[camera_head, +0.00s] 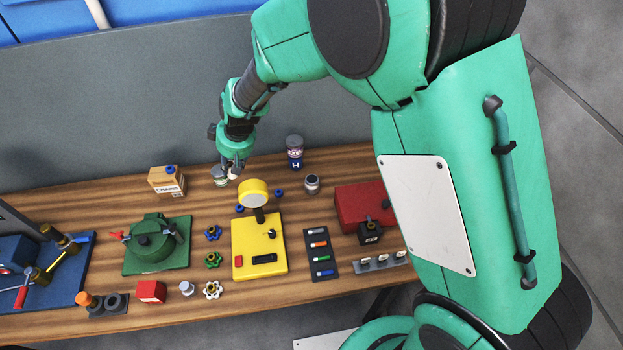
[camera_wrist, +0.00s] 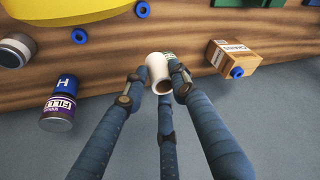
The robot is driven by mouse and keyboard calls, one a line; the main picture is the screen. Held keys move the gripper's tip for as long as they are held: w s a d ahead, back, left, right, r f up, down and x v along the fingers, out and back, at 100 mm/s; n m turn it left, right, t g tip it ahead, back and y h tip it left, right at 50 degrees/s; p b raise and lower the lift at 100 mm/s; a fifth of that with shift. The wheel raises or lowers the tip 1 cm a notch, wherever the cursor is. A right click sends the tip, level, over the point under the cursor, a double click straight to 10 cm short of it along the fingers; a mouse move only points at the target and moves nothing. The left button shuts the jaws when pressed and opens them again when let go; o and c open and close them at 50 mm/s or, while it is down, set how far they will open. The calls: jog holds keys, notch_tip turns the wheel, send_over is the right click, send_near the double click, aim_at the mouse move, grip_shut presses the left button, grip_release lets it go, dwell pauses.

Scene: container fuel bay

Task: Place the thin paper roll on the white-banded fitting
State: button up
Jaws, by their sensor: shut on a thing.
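The thin paper roll (camera_wrist: 157,66) is a white, hollow cylinder with a brown inside. It is between the fingertips of my gripper (camera_wrist: 158,80), which is shut on it. In the head view, the roll (camera_head: 234,173) is a small pale shape under my gripper (camera_head: 232,168), near the back edge of the wooden bench. A small jar (camera_head: 220,176) is close beside it on the left. I cannot tell for sure which thing is the white-banded fitting. A dark strip (camera_head: 322,253) right of the yellow device carries small pieces in several colours, one whitish.
A small carton (camera_head: 167,181) stands left of my gripper, and a blue-and-purple labelled can (camera_head: 294,152) stands right. The yellow device (camera_head: 259,246) with its round head, a green valve plate (camera_head: 157,244), a red box (camera_head: 362,207) and a blue board (camera_head: 45,270) crowd the bench.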

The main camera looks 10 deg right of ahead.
jog(key=s+d+f+m, duration=0.1)
jog(key=s+d, duration=0.4)
jog(key=d, duration=0.4)
jog(key=s+d+m, duration=0.1)
jog(key=s+d, duration=0.4)
jog(key=d, duration=0.4)
jog(key=s+d+f+m+h, duration=0.1)
jog(key=s+d, duration=0.5)
jog(key=d, duration=0.3)
jog(key=shift+f+m+t+p, duration=0.3)
jog(key=shift+w, duration=0.1)
jog(key=p, duration=0.1)
send_over(314, 180)
jog(key=shift+f, duration=0.75)
jog(key=shift+f, duration=1.75)
jog(key=shift+f, duration=0.1)
